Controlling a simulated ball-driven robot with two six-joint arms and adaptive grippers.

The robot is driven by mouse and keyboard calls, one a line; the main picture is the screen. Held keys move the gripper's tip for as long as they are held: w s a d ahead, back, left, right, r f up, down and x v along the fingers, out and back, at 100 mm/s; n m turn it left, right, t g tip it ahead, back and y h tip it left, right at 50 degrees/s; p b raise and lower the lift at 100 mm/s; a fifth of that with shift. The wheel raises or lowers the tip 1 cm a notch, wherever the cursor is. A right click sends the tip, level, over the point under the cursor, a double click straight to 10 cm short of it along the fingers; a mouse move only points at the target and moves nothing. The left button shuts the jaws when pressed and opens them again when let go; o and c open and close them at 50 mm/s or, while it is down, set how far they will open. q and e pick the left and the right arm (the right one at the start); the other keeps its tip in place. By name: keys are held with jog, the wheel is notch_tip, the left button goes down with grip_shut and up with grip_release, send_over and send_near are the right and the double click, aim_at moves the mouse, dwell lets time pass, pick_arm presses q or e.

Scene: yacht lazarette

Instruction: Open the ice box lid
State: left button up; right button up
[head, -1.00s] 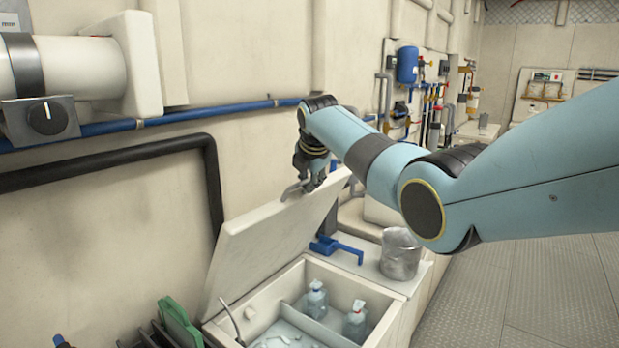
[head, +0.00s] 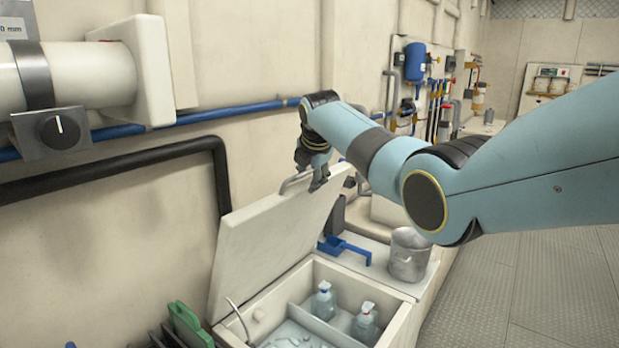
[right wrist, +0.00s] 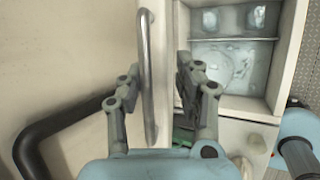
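The ice box (head: 390,329) is a pale chest with its lid (head: 262,250) raised steeply toward the wall, so its inside shows. A grey bar handle (head: 297,181) sits near the lid's upper edge. My right gripper (head: 318,178) is at that edge, beside the handle. In the right wrist view, the fingers of my right gripper (right wrist: 157,72) are spread apart. The handle (right wrist: 147,80) and the lid's edge show between them, with gaps on both sides. My left gripper is not in view.
Clear bottles (head: 325,301) and ice are inside the box. A black pipe (head: 120,155) runs along the wall. Green and dark boards (head: 188,324) stand left of the box.

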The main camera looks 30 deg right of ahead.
jog(key=v, duration=1.2)
